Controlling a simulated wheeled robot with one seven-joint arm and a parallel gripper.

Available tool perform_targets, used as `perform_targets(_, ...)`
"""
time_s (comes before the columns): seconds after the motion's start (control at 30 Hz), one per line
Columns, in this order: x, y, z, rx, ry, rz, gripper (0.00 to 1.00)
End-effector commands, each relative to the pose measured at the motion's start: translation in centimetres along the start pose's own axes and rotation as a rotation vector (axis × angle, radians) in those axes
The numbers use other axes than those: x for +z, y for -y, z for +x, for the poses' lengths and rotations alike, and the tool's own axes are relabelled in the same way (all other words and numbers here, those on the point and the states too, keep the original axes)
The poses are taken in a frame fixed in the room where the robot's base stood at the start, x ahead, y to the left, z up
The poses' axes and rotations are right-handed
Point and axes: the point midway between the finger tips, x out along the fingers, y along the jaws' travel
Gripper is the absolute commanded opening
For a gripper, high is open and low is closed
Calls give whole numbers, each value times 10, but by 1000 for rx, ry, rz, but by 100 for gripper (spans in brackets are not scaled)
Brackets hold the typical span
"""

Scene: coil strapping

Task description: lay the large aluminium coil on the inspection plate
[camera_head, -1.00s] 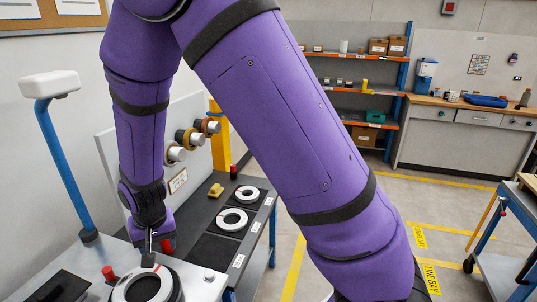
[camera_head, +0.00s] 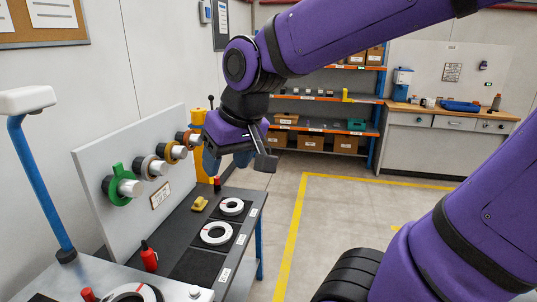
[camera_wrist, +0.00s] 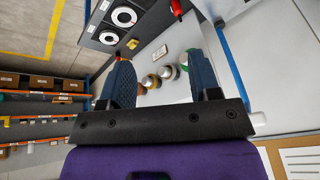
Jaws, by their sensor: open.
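A large pale metal coil (camera_head: 130,298) with a red mark lies flat on a dark round surface at the bottom edge of the head view, partly cut off. It looks like the large aluminium coil, and the dark round surface under it looks like the inspection plate. My gripper (camera_head: 238,162) is open and empty, raised in the air beyond the bench and well away from that coil. In the wrist view its two fingers (camera_wrist: 160,65) stand apart with nothing between them.
Two smaller pale coils (camera_head: 217,233) (camera_head: 231,207) lie on mats on the dark bench; a nearer mat (camera_head: 194,266) is empty. A pegboard holds several coils, one green (camera_head: 117,184). A red bottle (camera_head: 149,256) and blue post (camera_head: 42,190) stand nearby. Floor at right is clear.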

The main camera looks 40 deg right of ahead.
Motion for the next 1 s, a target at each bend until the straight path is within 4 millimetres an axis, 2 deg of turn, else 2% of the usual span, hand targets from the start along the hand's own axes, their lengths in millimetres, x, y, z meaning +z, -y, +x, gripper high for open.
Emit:
perform_targets(0.03, 10, -7, -14, 12, -25, -5, 57)
perform_targets(0.2, 40, -20, -41, 60, -67, -34, 57)
perform_targets(0.4, 59, -27, -54, 95, -88, -52, 57)
perform_targets(1.0, 61, -27, -56, 99, -90, -55, 57)
